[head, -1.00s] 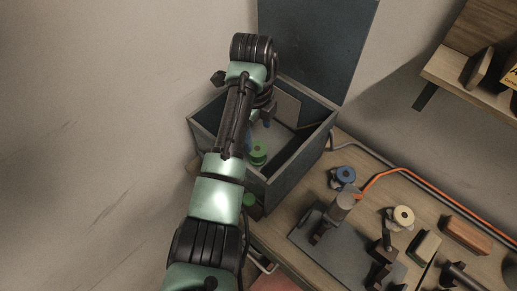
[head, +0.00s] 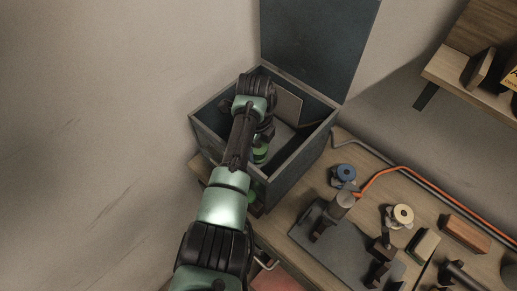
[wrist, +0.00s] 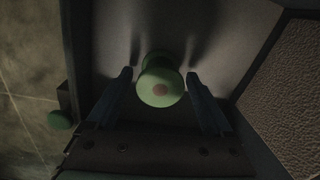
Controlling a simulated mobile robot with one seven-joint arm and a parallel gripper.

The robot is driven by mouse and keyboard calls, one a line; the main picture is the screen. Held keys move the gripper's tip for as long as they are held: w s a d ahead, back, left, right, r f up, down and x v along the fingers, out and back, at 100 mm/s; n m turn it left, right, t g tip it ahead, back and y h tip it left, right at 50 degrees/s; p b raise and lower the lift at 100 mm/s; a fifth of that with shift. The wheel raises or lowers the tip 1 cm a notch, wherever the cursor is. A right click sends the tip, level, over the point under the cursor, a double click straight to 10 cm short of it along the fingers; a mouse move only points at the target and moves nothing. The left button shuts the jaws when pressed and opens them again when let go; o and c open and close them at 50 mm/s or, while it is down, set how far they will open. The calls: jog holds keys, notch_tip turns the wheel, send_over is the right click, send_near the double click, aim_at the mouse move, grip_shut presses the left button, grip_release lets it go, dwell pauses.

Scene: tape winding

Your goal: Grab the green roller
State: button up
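The green roller (wrist: 160,84) stands inside the open dark box (head: 291,169), near the box's front wall. In the head view the green roller (head: 260,152) is partly hidden behind my arm. My gripper (wrist: 161,82) is open in the wrist view, with one blue finger on each side of the roller. A gap shows between each finger and the roller. In the head view the gripper's fingers are hidden inside the box by my arm.
The box's raised lid (head: 315,45) stands at the back. A light panel (head: 288,107) leans inside the box.

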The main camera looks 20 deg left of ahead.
jog(key=shift+r, duration=0.15)
grip_shut()
